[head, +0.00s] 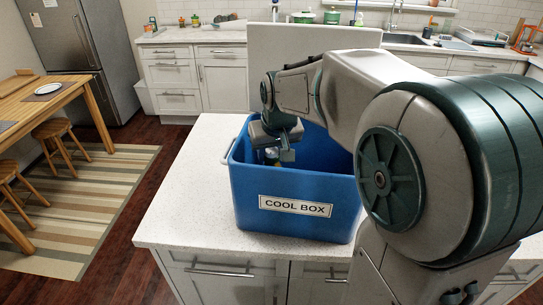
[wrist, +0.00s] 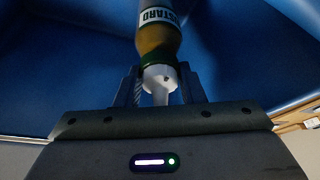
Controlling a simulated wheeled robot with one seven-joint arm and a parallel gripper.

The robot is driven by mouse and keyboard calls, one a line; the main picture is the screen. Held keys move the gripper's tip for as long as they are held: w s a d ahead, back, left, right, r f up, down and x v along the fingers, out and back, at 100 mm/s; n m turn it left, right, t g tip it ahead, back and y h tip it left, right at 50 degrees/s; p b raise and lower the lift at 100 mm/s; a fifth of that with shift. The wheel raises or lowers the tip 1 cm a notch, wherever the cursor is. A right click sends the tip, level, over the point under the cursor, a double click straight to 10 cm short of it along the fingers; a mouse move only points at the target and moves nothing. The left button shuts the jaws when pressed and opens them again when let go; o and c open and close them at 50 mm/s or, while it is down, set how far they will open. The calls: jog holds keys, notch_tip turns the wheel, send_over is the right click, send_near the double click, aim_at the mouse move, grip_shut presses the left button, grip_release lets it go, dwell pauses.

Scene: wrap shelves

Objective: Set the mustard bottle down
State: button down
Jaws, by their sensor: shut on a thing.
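The mustard bottle (wrist: 160,38) has a yellow-brown body, a "MUSTARD" label, a green collar and a white nozzle. In the wrist view its nozzle end lies between the two fingers of my gripper (wrist: 160,88), which is shut on it. In the head view my gripper (head: 280,155) reaches down inside the blue cool box (head: 295,206), near its left side. The box walls and my gripper hide most of the bottle there. I cannot tell whether the bottle touches the box floor.
The cool box stands on a white speckled counter (head: 185,212), with clear counter to its left. The box's blue walls (wrist: 60,60) surround the bottle in the wrist view. My arm covers the right side of the head view.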

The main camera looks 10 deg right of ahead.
jog(key=shift+f, duration=1)
jog(key=shift+f, duration=0.15)
jog(key=c, duration=0.9)
grip_release()
jog(key=v, duration=1.2)
